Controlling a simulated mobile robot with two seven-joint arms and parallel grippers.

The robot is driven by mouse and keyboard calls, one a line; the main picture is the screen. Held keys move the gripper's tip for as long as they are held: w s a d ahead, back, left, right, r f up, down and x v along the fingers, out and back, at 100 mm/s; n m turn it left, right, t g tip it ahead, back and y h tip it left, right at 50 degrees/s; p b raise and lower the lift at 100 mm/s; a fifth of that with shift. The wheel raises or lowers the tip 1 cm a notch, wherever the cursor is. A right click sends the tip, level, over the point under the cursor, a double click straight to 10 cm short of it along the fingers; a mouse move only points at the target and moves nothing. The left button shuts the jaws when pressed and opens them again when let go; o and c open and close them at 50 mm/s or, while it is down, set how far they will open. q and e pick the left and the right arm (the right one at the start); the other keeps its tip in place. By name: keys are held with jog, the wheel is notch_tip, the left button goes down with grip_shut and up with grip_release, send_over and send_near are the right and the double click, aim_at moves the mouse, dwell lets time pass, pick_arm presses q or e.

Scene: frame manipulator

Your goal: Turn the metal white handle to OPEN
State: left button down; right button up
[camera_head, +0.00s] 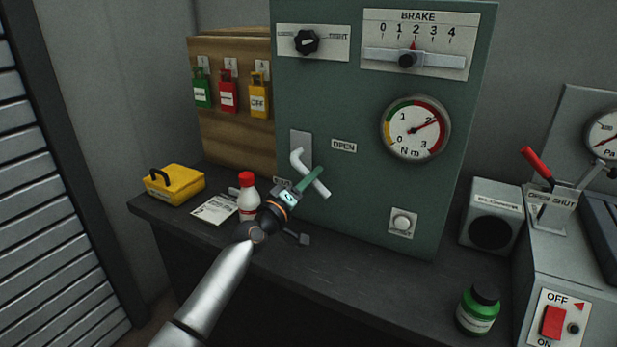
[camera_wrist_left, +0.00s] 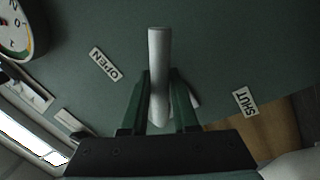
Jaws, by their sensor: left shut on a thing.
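The white metal handle (camera_head: 297,160) is mounted on the front of the green panel. Its grip part slants down and to the right. The OPEN label (camera_head: 344,146) is to the right of the handle's mount; the SHUT label (camera_head: 282,182) below is partly hidden by my gripper. My left gripper (camera_head: 311,178) is shut on the handle's grip. In the left wrist view, the handle (camera_wrist_left: 159,45) stands between the two green fingers, with the OPEN label (camera_wrist_left: 105,64) to the left and the SHUT label (camera_wrist_left: 246,101) to the right. My right gripper is out of view.
The panel (camera_head: 300,100) also carries a round gauge (camera_head: 415,130), a brake slider (camera_head: 408,60), a black knob (camera_head: 306,41) and a button (camera_head: 402,222). A white bottle with red cap (camera_head: 248,197) and a yellow case (camera_head: 175,186) stand left of my arm.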

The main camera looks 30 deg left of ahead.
pick_arm(q)
jog(key=shift+d+r+n+p, duration=0.35)
jog(key=shift+d+r+n, duration=0.25)
jog(key=shift+r, duration=0.2)
jog(key=shift+d+r+n+p, duration=0.1)
jog(key=shift+r+n+p, duration=0.45)
jog(key=shift+n, duration=0.35)
jog(key=shift+d+r+n+t+y+p, duration=0.15)
jog(key=shift+r+n+y+p, duration=0.15)
jog(key=shift+n+p, duration=0.3)
jog(key=shift+a+r+n+t+y+p, duration=0.1)
jog(key=shift+r+n+y+p, duration=0.2)
jog(key=shift+n, duration=0.45)
jog(key=shift+d+r+n+t+y+p, duration=0.1)
jog(key=shift+r+n+t+y+p, duration=0.15)
jog(key=shift+n+p, duration=0.35)
jog(key=shift+r+n+p, duration=0.25)
jog(key=shift+n+p, duration=0.1)
jog(key=shift+n, duration=0.4)
jog(key=shift+a, duration=0.2)
jog(key=c, duration=0.7)
grip_release()
jog(key=shift+c, duration=0.2)
jog(key=shift+o, duration=0.2)
jog(key=shift+f, duration=0.2)
